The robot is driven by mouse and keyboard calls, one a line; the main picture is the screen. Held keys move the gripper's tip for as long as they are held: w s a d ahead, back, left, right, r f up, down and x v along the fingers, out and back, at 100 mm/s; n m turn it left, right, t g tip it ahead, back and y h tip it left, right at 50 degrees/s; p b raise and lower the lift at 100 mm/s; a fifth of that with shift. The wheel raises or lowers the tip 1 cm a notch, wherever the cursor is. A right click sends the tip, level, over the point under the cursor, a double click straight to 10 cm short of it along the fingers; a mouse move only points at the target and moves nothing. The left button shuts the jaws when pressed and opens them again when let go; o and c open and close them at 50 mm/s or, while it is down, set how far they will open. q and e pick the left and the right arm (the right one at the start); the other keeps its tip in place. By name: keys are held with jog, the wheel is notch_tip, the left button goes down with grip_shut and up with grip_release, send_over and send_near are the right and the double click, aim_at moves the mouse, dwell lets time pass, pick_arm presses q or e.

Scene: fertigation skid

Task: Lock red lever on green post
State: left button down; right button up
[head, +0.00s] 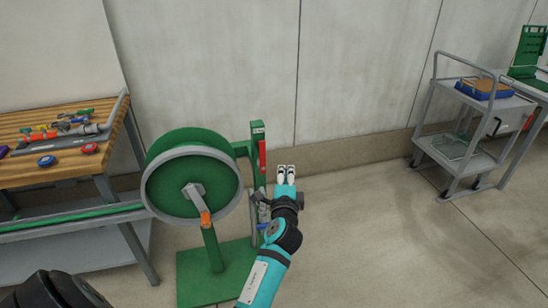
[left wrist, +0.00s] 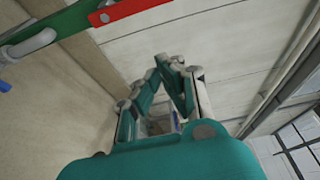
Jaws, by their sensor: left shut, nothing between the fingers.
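The green post (head: 257,137) stands upright on a green base, beside a large green reel. The red lever (head: 262,157) lies along the post's upper part, nearly upright. In the left wrist view the red lever (left wrist: 122,11) crosses the top edge, with a bolt at its end, against the green post (left wrist: 68,22). My left gripper (head: 285,170) is just right of the lever, apart from it in the picture. Its fingers are shut and empty, and their tips (left wrist: 170,62) come together in the left wrist view. My right gripper is not in view.
The green reel (head: 194,170) with a grey rim and an orange-handled crank stands left of the post. A wooden workbench (head: 40,125) with tools is at the left. A grey cart (head: 460,135) stands at the right. The floor between post and cart is clear.

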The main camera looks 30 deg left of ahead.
aim_at(261, 155)
pick_arm(q)
jog(key=shift+a+r, duration=0.1)
jog(key=shift+r, duration=0.1)
jog(key=x, duration=1)
jog(key=s+a+p, duration=0.2)
jog(key=s, duration=0.1)
jog(key=shift+a, duration=0.3)
jog(key=shift+a+f, duration=0.1)
